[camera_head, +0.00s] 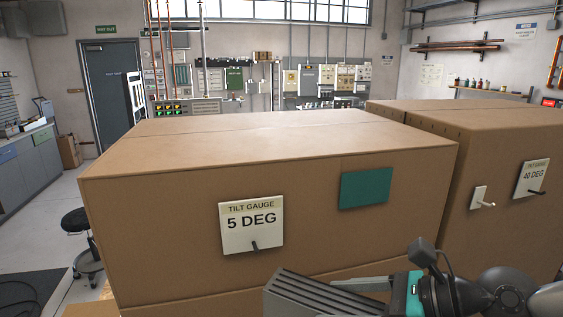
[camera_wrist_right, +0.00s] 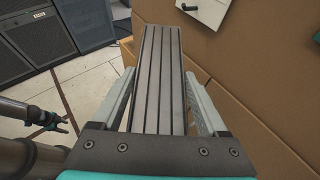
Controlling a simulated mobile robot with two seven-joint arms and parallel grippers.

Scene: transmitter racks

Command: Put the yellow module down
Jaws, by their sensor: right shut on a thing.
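My right gripper (camera_head: 345,286) is in the lower right of the head view, in front of the boxes. It is shut on a dark grey ribbed block (camera_head: 305,296). In the right wrist view the block (camera_wrist_right: 160,70) lies lengthwise between the two grey fingers of the gripper (camera_wrist_right: 159,78) and extends beyond them. The block is held in the air, to the left of a box face in that view. No yellow shows on its visible faces. My left gripper (camera_wrist_right: 48,120) shows small at the left of the wrist view; its jaw opening is unclear.
A large cardboard box (camera_head: 270,145) with a "5 DEG" tilt gauge (camera_head: 252,225) and teal panel (camera_head: 366,188) fills the middle. Another box (camera_head: 500,200) with a "40 DEG" gauge (camera_head: 532,178) stands right. Dark cabinets (camera_wrist_right: 40,45) and tiled floor (camera_wrist_right: 60,95) show in the wrist view.

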